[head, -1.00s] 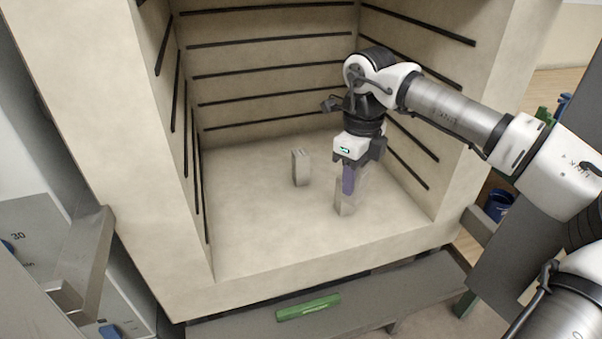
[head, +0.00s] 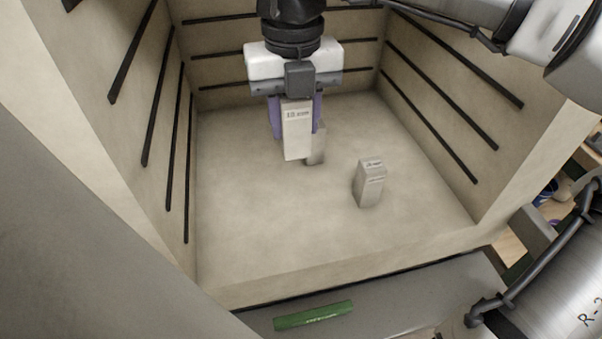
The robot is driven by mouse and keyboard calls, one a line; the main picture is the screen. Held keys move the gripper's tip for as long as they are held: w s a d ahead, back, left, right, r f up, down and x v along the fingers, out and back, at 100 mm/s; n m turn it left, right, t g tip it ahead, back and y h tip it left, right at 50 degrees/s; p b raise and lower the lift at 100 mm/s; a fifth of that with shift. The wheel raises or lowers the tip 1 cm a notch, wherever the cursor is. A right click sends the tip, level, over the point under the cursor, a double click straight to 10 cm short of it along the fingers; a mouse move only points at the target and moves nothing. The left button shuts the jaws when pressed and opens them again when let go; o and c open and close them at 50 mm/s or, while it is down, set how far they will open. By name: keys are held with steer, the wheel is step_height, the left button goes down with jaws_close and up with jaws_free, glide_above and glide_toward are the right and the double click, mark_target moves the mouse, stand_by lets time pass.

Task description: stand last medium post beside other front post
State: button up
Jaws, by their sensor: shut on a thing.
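My gripper (head: 297,118) is shut on a pale grey post (head: 297,140), with a purple finger on each side. The held post is upright, with small print near its top; I cannot tell how far its base is above the floor. A second post (head: 317,156) stands on the kiln floor (head: 280,220) behind it, partly hidden by the held post and the right finger. A third post (head: 370,187) stands upright to the right and nearer the front, with print on its top, apart from the gripper.
Kiln walls with dark element grooves (head: 450,110) close in on the left, right and back. The floor is clear at the front and left. A green bar (head: 314,315) lies on the grey ledge (head: 400,300) outside the front edge.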

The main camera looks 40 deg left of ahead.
mark_target(295, 139)
step_height(295, 139, down, 16)
steer(key=shift+r+b, duration=0.1)
steer(key=shift+b, duration=0.3)
steer(key=shift+f+b, duration=0.3)
steer(key=shift+b, duration=0.05)
steer(key=o, duration=1.2)
steer(key=shift+r, duration=0.1)
steer(key=shift+r+p, duration=0.1)
steer(key=shift+p, duration=0.2)
step_height(295, 139, up, 12)
steer(key=shift+r+p, duration=0.1)
steer(key=shift+p, duration=0.2)
